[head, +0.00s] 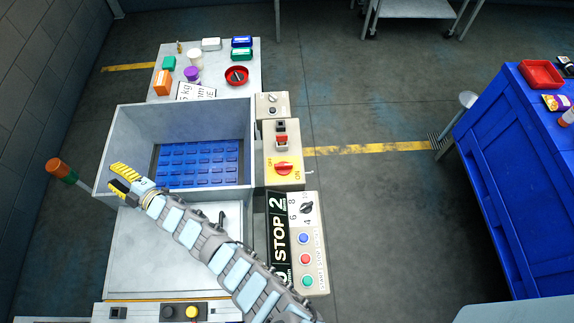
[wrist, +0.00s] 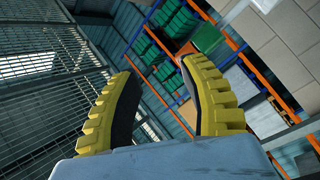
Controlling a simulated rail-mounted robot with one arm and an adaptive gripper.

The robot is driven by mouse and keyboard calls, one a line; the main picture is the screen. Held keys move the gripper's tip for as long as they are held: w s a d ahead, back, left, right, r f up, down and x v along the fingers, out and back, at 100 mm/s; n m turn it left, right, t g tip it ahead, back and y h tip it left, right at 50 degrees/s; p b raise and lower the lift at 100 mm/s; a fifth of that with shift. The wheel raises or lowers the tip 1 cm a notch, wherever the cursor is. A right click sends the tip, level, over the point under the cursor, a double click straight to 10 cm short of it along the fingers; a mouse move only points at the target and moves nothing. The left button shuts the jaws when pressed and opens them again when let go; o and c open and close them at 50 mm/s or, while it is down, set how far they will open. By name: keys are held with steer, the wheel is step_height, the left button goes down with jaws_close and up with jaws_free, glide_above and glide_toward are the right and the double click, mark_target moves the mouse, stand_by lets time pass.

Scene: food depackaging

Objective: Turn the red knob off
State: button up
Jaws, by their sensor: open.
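The red knob (head: 283,169) sits on a yellow plate (head: 270,180) marked OFF and ON, on a grey box at the right side of the machine. Its handle lies roughly sideways in the head view; I cannot tell its exact setting. My gripper (head: 118,178) is over the left front edge of the metal bin, far left of the knob and apart from it. In the wrist view my gripper (wrist: 165,105) shows two yellow ribbed fingers spread open with nothing between them. The knob is not in the wrist view.
The metal bin (head: 112,150) has a blue studded floor. A panel with buttons (head: 318,272) and a STOP 2 sign (head: 279,232) stand in front of the knob box. Small items and a red bowl (head: 236,76) lie behind. A blue cabinet (head: 500,170) stands right, across open floor.

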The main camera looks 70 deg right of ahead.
steer(key=d+f+g+h, duration=0.2)
steer(key=d+g, duration=0.1)
steer(key=d, duration=0.5)
steer(key=s+d+f+m+g+h+b, duration=0.1)
steer(key=d+f+g+h, duration=0.15)
steer(key=d, duration=0.65)
steer(key=d+f+g+h, duration=0.15)
steer(key=d+g, duration=0.25)
steer(key=d, duration=0.4)
steer(key=s+d+m+g, duration=0.1)
steer(key=s+d+g, duration=0.5)
steer(key=s+d, duration=0.45)
steer(key=m+g+y, duration=0.2)
steer(key=g+y, duration=0.4)
steer(key=g, duration=0.2)
glide_above(287, 164)
steer(key=w+a, duration=0.2)
steer(key=w, duration=0.1)
steer(key=f, duration=0.7)
steer(key=shift+d+f+b, duration=0.2)
steer(key=shift+b, duration=0.15)
steer(key=b+x, duration=0.1)
steer(key=x, duration=0.5)
steer(key=shift+w+a+b, duration=0.1)
steer(key=shift+b, duration=0.2)
steer(key=shift+b+x, duration=0.9)
steer(key=shift+x, duration=0.85)
